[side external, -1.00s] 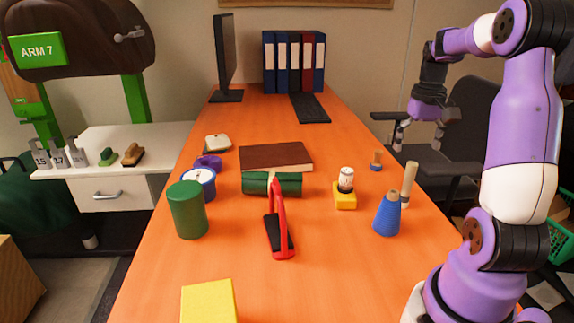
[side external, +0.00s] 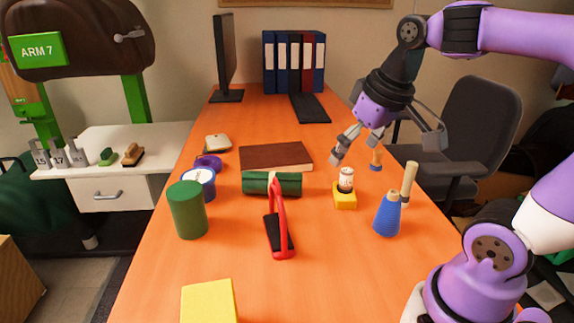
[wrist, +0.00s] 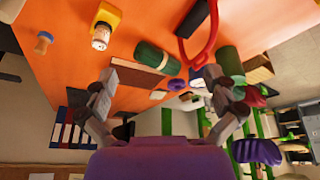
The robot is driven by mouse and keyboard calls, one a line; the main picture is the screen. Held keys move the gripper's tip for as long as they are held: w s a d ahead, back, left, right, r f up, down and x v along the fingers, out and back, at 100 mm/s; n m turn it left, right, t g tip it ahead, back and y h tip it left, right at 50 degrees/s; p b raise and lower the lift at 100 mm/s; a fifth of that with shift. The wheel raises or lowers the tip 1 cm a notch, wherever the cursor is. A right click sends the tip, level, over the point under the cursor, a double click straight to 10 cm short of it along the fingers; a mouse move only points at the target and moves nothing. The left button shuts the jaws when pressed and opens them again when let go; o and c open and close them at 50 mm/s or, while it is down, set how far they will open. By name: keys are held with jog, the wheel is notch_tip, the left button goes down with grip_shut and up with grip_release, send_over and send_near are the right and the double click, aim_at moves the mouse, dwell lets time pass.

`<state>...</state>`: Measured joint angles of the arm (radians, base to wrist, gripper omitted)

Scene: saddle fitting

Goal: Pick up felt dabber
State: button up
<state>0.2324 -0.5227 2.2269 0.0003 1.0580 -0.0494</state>
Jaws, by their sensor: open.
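A small piece with a wooden top and blue foot (side external: 376,160) stands at the table's right edge, apparently the felt dabber. It also shows at upper left in the wrist view (wrist: 43,42), outside the line between my fingers. My gripper (side external: 384,152) is open and empty above the table's right side. In the side view its fingers appear on either side of this piece, but I cannot tell the true gap. The wrist view shows the fingers of my gripper (wrist: 160,79) spread wide with nothing between them.
A yellow block (side external: 345,202) holding a white-labelled jar, a blue cone (side external: 387,216) and a tan stick (side external: 409,180) stand nearby. A green roll (side external: 256,184), brown book (side external: 275,156), red-framed tool (side external: 281,228) and green cylinder (side external: 187,211) occupy the middle and left.

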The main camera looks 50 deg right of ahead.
jog(key=s+a+f+n+t+y, duration=0.1)
jog(key=s+a+f+n, duration=0.1)
jog(key=a, duration=0.3)
jog(key=shift+a+f, duration=0.15)
jog(key=shift+f, duration=0.25)
jog(key=c, duration=0.6)
jog(key=m+g, duration=0.7)
jog(key=m, duration=2.8)
send_over(408, 195)
jog(key=w+d, duration=0.1)
notch_tip(408, 195, down, 8)
jog(key=shift+w+d+r, duration=0.15)
jog(key=shift+r, duration=0.1)
jog(key=shift+n, duration=0.3)
jog(key=shift+s+a+f, duration=0.15)
jog(key=shift+s+f, duration=0.05)
jog(key=shift+f, duration=1.25)
jog(key=shift+s+a+f, duration=0.1)
jog(key=shift+s+f, duration=0.05)
jog(key=shift+f, duration=1.3)
